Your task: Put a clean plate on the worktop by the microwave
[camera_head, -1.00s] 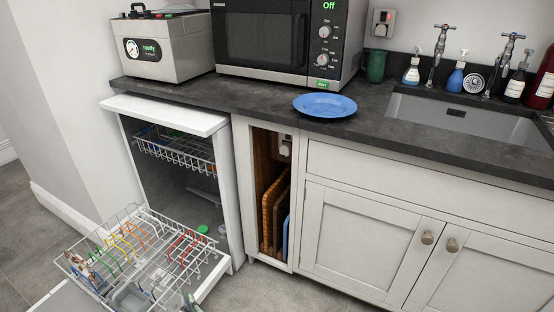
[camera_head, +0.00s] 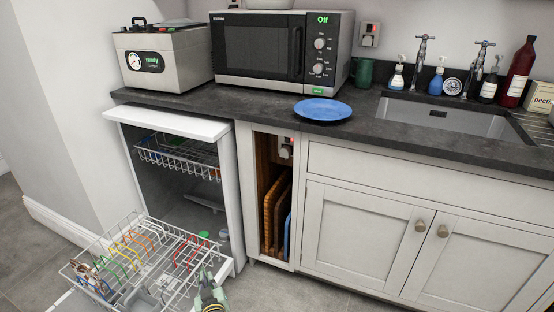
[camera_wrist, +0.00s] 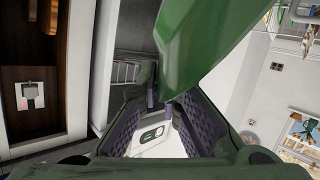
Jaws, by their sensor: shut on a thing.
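A blue plate (camera_head: 322,110) lies flat on the dark worktop (camera_head: 405,137), just in front of the right end of the microwave (camera_head: 262,48). My gripper (camera_wrist: 168,102) is shut on a smooth green piece (camera_wrist: 205,45), which rises from between the fingertips and fills the top middle of the wrist view. It looks like a green plate, but its full outline is cut off. In the head view, part of my gripper (camera_head: 211,294) shows at the bottom edge, by the right side of the pulled-out dishwasher rack (camera_head: 140,255). The held piece is not clear there.
The dishwasher (camera_head: 170,127) is open, with its upper rack (camera_head: 180,155) inside. A steel box appliance (camera_head: 164,55) stands left of the microwave. A green mug (camera_head: 364,72) and the sink (camera_head: 445,115) are to the right. The worktop front around the blue plate is clear.

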